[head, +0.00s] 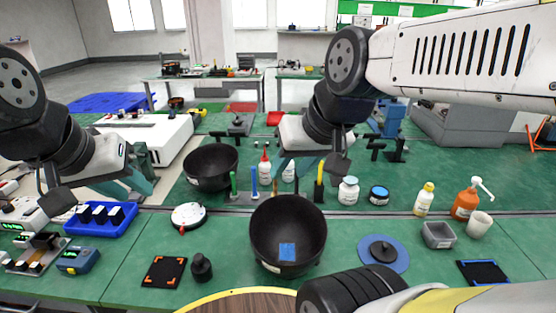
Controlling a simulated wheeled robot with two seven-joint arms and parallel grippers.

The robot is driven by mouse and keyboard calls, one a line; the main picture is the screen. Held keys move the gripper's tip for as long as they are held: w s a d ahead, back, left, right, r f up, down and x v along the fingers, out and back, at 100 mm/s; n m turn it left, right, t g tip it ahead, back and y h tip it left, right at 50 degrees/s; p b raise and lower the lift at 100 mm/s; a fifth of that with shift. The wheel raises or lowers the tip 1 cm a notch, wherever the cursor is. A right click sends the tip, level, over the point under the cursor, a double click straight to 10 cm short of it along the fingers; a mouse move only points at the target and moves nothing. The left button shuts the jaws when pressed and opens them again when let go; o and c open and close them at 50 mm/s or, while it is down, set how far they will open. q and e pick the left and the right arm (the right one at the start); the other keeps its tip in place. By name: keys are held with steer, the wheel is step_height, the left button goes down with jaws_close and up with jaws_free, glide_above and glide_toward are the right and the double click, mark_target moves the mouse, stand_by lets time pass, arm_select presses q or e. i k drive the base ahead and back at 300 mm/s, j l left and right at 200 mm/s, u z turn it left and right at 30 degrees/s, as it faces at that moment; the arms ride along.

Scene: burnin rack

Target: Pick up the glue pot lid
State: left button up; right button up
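A black round lid with a small raised knob (383,249) lies on a round blue mat (400,262) at the front right; I take it for the glue pot lid. A large black bowl-like pot (288,222) with a blue label stands open to its left. My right gripper (310,170) appears open and empty, above the bench behind the pot, up and left of the lid and well apart from it. My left gripper (100,194) appears open and empty, over the left side near the blue tray, far from the lid.
Another black bowl (211,168) stands behind. Bottles and jars (348,190) stand right of centre, with an orange pump bottle (466,200), a white cup (479,224) and a grey tray (438,235) further right. A blue tray (101,220) is at left. Green bench shows around the mat.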

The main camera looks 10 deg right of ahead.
mark_target(383, 252)
steer(key=k+z, duration=0.1)
steer(key=z, duration=0.65)
steer(key=k+z, duration=0.15)
steer(key=z, duration=0.25)
steer(key=l+z, duration=0.1)
steer(key=z, duration=0.3)
